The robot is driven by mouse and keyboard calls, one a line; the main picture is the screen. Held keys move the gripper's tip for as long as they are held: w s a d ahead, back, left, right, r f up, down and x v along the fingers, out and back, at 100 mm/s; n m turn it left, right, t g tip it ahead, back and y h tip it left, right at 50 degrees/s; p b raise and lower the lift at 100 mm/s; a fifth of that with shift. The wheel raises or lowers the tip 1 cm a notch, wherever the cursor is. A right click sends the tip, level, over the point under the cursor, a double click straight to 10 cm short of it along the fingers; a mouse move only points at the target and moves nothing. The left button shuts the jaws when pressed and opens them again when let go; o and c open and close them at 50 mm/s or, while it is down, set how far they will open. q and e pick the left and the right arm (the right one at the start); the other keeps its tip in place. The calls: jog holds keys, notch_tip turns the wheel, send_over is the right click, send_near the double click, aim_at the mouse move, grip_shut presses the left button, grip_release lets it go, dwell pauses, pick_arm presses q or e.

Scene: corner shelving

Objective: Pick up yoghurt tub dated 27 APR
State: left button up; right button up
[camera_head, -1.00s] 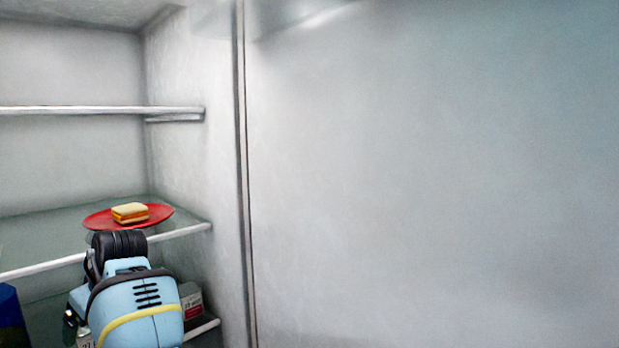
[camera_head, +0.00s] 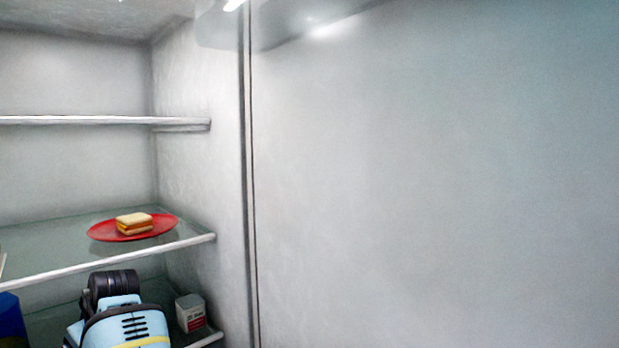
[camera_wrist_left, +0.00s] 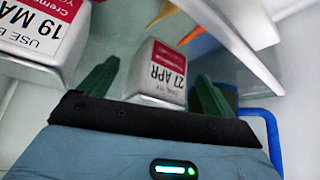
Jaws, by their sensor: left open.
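The yoghurt tub dated 27 APR (camera_wrist_left: 158,72) shows in the left wrist view, white and grey with a red label, its print upside down. It stands between the two dark green fingers of my left gripper (camera_wrist_left: 155,90), which is open, with gaps beside the tub. A second tub, dated 19 MAY (camera_wrist_left: 38,35), is close by at upper left in that view. In the head view my blue left arm reaches the lower shelf and hides its fingers and the 27 APR tub. A white and red tub (camera_head: 190,314) stands right of the arm; its date is unreadable there. My right gripper is not in view.
Above is a glass shelf (camera_head: 50,279) with a white front edge, carrying a red plate (camera_head: 103,232) with a sandwich (camera_head: 134,223). A dark blue object (camera_head: 10,320) is at the far left. A blue curved object (camera_wrist_left: 268,130) is beside the gripper. A wall bounds the right.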

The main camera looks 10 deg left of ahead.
pick_arm(q)
jog(key=c, duration=1.4)
